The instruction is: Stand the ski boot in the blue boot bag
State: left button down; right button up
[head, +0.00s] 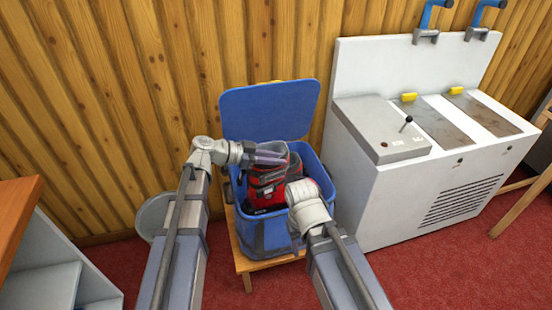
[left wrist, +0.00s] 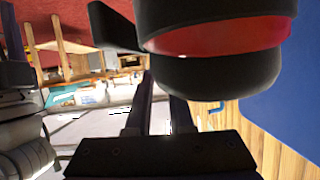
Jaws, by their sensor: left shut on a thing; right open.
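The blue boot bag (head: 262,236) stands open, its lid (head: 270,108) raised at the back. The red and black ski boot (head: 265,190) is roughly upright within the bag's opening, its shaft above the rim. Whether its sole touches the bag floor is hidden. My left gripper (head: 272,155) is shut on the upper part of the boot. In the left wrist view, the boot's dark, red-banded part (left wrist: 225,38) is close above the fingers (left wrist: 163,85). My right gripper (head: 297,236) is open at the bag's front right, largely hidden by its wrist.
The bag stands on a low wooden stool (head: 246,265). A white machine cabinet (head: 410,200) with blue clamps is close on the right. A grey round bin (head: 152,216) stands at the left by the wooden wall. A shelf unit (head: 50,285) is at the lower left.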

aim_at(254, 202)
pick_arm(q)
notch_tip(254, 202, down, 13)
jog(key=b, duration=1.2)
jog(key=shift+f+b, duration=0.2)
jog(key=shift+b, duration=0.2)
notch_tip(254, 202, down, 8)
jog(key=b, duration=0.7)
jog(key=shift+r+b, duration=0.25)
jog(key=shift+b, duration=0.05)
jog(key=c, duration=1.1)
grip_release()
jog(key=o, duration=0.4)
jog(key=p+v, duration=0.2)
jog(key=v, duration=0.4)
jog(key=shift+a+r+p, duration=0.1)
jog(key=shift+a+p, duration=0.05)
jog(key=shift+p, duration=0.2)
jog(key=shift+s+a+r, duration=0.15)
jog(key=shift+s+a, duration=0.15)
jog(key=shift+a, duration=0.35)
